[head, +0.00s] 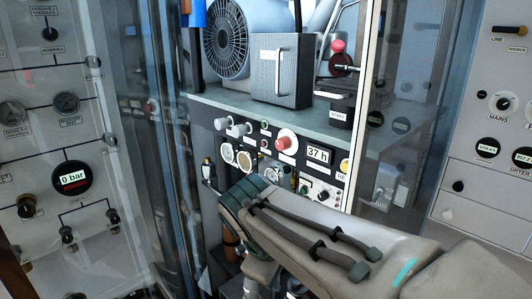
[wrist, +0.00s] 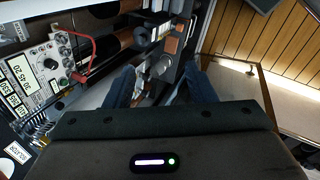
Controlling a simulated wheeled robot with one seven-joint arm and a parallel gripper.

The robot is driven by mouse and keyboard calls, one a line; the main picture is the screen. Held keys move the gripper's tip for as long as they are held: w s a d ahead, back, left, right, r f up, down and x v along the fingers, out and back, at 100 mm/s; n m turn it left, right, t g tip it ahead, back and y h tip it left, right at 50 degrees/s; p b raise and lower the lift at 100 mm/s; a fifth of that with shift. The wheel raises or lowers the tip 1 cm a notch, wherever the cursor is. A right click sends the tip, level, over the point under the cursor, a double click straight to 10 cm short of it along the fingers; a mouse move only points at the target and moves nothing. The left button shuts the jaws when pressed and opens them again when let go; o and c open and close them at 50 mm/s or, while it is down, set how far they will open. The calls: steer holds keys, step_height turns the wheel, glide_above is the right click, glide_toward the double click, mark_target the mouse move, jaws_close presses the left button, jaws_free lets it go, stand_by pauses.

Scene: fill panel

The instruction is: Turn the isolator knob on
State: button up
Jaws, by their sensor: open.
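I cannot single out the isolator knob with certainty. In the head view, a dark control panel (head: 262,158) in the middle carries a red button (head: 286,142), a "37 h" display (head: 318,154), dials and small knobs, including a knob on a light plate (head: 324,195). My arm covers its lower part. In the wrist view, a white label plate (wrist: 15,153) at the lower left has lettering too small and turned to read surely. My gripper (wrist: 161,88) is open and empty, its two dark fingers apart over the gap beside the equipment. It touches no knob that I can see.
A light instrument box (wrist: 52,70) with knobs and a red cable (wrist: 88,50) is at the left of the wrist view. A glass partition (head: 150,150) stands left of the bay. A grey box with a handle (head: 281,70) and a fan (head: 226,40) are above the panel.

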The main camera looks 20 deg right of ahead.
steer(key=w+d+r+n+t+h+b, duration=0.1)
steer(key=w+r+n+h+b, duration=0.4)
steer(key=w+n, duration=0.35)
steer(key=n+t+h+b, duration=0.3)
steer(key=n+h, duration=0.4)
steer(key=h, duration=0.1)
glide_toward(279, 145)
steer(key=p+x, duration=0.1)
steer(key=x, duration=0.8)
steer(key=shift+d, duration=0.15)
steer(key=c, duration=1)
